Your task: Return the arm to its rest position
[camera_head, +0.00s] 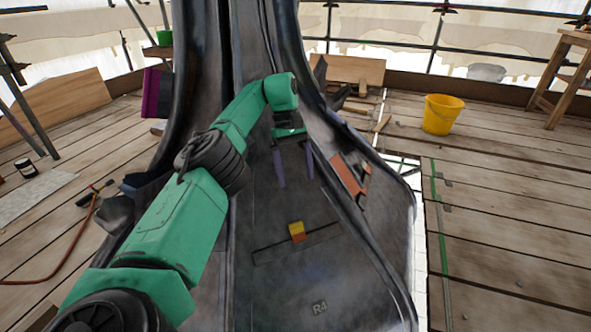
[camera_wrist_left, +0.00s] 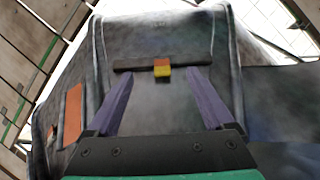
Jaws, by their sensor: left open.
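My left arm is green and reaches in from the lower left in the head view. Its gripper (camera_head: 295,168) is open and empty, with two purple fingers apart in front of the dark metal spire (camera_head: 285,215). In the left wrist view the open fingers (camera_wrist_left: 160,95) point toward a dark bar (camera_wrist_left: 135,64) on the spire. A small yellow and orange block (camera_head: 297,231) sits at that bar and also shows in the wrist view (camera_wrist_left: 162,67). The fingers look apart from the block. My right gripper is out of view.
A yellow bucket (camera_head: 443,114) stands on the plank deck (camera_head: 500,215) at the right. An orange plate (camera_head: 348,175) lies on the spire's right side. A wooden stool (camera_head: 562,75) is at the far right. An orange hose (camera_head: 75,245) and a dark jar (camera_head: 26,168) are at the left.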

